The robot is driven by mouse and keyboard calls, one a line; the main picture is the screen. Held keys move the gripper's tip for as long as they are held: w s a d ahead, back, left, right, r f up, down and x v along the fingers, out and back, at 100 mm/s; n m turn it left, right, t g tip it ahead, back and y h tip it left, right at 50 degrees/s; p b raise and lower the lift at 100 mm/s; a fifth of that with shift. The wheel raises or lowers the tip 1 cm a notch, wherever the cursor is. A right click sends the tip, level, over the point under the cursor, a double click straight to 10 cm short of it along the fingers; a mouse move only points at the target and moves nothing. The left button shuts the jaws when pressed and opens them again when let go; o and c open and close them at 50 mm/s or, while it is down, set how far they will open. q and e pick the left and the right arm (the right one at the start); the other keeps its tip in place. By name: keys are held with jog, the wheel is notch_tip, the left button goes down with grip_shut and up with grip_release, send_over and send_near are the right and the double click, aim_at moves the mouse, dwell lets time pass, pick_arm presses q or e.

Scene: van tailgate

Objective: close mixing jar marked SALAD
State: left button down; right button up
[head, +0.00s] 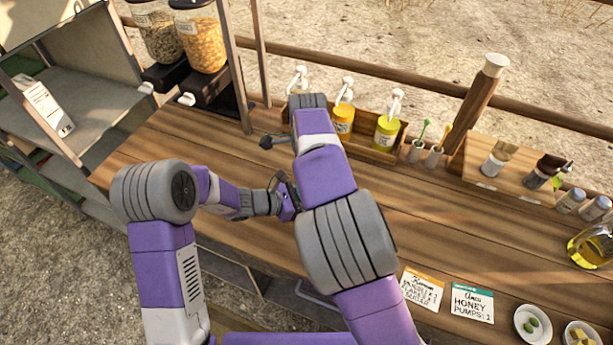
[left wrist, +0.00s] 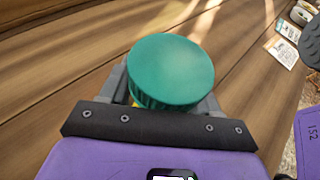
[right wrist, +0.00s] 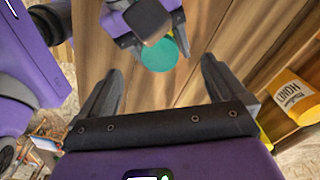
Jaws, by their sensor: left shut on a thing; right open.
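A round green lid (left wrist: 170,70) fills the middle of the left wrist view, with a sliver of yellow below it. My left gripper (head: 290,200) is shut on the jar under this lid; its fingers show on both sides. The lid also shows in the right wrist view (right wrist: 162,56), beyond my open, empty right gripper (right wrist: 160,78) and apart from its fingers. In the head view my right arm hides the jar and most of the right gripper. No SALAD mark is readable, and I cannot tell how tightly the lid sits.
A wooden rack behind holds pump bottles, one marked HONEY (right wrist: 295,97). Dispensers (head: 203,40) stand at back left. Two order cards (head: 471,301), small bowls (head: 533,324) and an oil jug (head: 592,245) are at right. The middle-right of the counter (head: 440,215) is clear.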

pick_arm(q)
jog(key=shift+f, duration=0.1)
pick_arm(e)
jog(key=shift+r, duration=0.1)
notch_tip(320, 180, up, 12)
dwell(0.5)
pick_arm(q)
jog(key=shift+c, duration=0.8)
grip_release()
jog(key=p+v, duration=0.1)
jog(key=v, duration=0.6)
jog(key=shift+s+a, duration=0.1)
jog(key=shift+a, duration=0.2)
pick_arm(e)
jog(key=shift+r, duration=0.6)
